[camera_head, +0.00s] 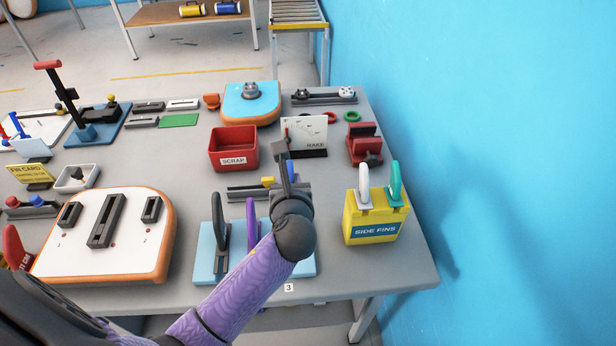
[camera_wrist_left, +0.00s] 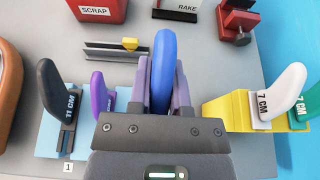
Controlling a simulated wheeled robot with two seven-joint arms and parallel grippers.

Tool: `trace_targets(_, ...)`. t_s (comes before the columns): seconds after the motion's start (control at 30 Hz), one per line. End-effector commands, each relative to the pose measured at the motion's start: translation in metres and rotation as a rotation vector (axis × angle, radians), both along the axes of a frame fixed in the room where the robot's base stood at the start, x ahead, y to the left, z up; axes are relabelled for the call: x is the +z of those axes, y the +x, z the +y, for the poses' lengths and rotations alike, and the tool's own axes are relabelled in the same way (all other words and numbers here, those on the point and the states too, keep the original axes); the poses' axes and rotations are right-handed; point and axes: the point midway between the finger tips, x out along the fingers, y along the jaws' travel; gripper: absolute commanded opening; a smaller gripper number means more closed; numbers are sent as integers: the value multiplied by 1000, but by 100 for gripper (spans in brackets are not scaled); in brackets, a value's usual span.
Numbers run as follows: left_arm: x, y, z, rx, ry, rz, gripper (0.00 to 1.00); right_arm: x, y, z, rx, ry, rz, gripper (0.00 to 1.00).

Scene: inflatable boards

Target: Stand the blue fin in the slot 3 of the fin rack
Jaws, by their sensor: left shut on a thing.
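The blue fin (camera_wrist_left: 163,65) stands up between the two fingers of my left gripper (camera_wrist_left: 163,95), which is shut on it. In the head view my left gripper (camera_head: 289,182) is over the right part of the light blue fin rack (camera_head: 206,250), near the label 3 (camera_head: 289,287), and mostly hides the fin. The fin's lower end is hidden, so I cannot tell whether it touches the rack. A black fin (camera_head: 219,225) marked 11 CM stands at the rack's left, by label 1 (camera_wrist_left: 68,167). A purple fin (camera_head: 251,222) stands in the middle. My right gripper is out of view.
A yellow side fins box (camera_head: 374,222) holding a white fin and a teal fin stands close on the right. A grey rail with a yellow block (camera_wrist_left: 130,44) lies behind the rack. A red scrap bin (camera_head: 233,148) and a white board (camera_head: 110,230) are farther left.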

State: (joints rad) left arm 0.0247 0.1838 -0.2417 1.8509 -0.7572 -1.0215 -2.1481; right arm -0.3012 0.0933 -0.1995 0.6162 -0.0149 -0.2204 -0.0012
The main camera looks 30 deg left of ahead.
Motion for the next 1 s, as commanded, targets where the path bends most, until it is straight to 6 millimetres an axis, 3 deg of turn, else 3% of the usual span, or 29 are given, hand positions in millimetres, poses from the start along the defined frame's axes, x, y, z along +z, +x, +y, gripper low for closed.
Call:
trace_targets(0.17,-14,3,23,9,-18,6,0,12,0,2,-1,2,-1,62)
trace_targets(0.43,-16,3,23,8,-21,5,0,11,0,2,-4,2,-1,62)
trace_targets(0.57,-13,3,24,9,-21,8,0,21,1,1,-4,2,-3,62)
trace_targets(0.8,-53,3,23,7,-22,9,0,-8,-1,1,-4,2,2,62)
trace_targets(1.0,-71,3,23,9,-20,7,0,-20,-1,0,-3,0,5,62)
